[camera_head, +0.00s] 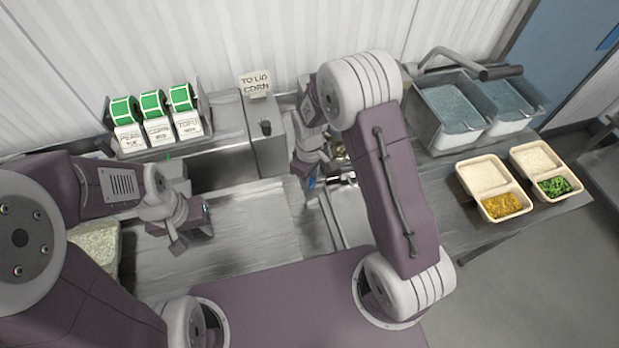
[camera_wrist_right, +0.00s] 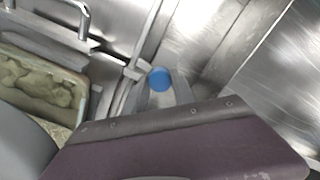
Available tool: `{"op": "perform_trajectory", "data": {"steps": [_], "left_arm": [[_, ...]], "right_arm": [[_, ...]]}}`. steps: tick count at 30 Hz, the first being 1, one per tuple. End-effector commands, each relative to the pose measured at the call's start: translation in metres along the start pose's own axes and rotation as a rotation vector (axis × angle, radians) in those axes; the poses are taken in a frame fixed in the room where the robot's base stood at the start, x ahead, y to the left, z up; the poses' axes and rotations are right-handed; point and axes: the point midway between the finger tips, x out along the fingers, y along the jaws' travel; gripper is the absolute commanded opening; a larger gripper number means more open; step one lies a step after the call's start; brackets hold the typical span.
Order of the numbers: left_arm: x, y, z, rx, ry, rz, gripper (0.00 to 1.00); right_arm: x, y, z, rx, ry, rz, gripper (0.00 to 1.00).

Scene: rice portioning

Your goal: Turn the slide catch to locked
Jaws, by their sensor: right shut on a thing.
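A round blue knob (camera_wrist_right: 160,78), which looks like the slide catch's knob, shows in the right wrist view beside metal rails. A small blue patch (camera_head: 311,183) shows near the same place in the head view. My right gripper (camera_head: 316,178) reaches down there and is shut on the knob; its fingertips are largely hidden by my arm and gripper body. I cannot read whether the catch stands at locked or unlocked. My left gripper (camera_head: 176,236) hangs over the steel counter, apart from the catch, with no object visible in it; its jaw gap is unclear.
Two trays, one with corn (camera_head: 502,206) and one with green vegetables (camera_head: 553,187), stand on the right counter (camera_head: 470,228). Label rolls (camera_head: 152,104) and a "TO LID CORN" card (camera_head: 255,85) stand at the back. A rice container (camera_head: 97,243) is at left.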

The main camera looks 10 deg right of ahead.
Motion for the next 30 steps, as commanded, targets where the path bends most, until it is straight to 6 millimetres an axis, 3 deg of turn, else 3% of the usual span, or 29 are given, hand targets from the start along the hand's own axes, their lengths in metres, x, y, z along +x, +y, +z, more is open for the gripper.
{"op": "perform_trajectory", "data": {"steps": [9,24,25,27,30], "left_arm": [[-0.0015,0.0000,-0.0001,0.000,0.000,0.000,0.36],[-0.0016,0.0000,-0.0002,0.000,0.000,0.000,0.36],[-0.0016,0.0000,-0.0002,0.000,0.000,0.000,0.36],[-0.0016,0.0000,-0.0002,0.000,0.000,0.000,0.36],[-0.0015,0.0000,-0.0002,0.000,0.000,0.000,0.36]], "right_arm": [[-0.0020,0.0015,-0.0027,-0.097,0.008,0.005,0.00],[-0.0021,0.0016,-0.0028,-0.114,0.009,0.006,0.00],[-0.0021,0.0016,-0.0028,-0.114,0.009,0.006,0.33],[-0.0019,0.0014,-0.0026,-0.113,0.008,0.005,0.52],[-0.0014,0.0010,-0.0019,-0.113,0.006,0.004,0.52]]}}
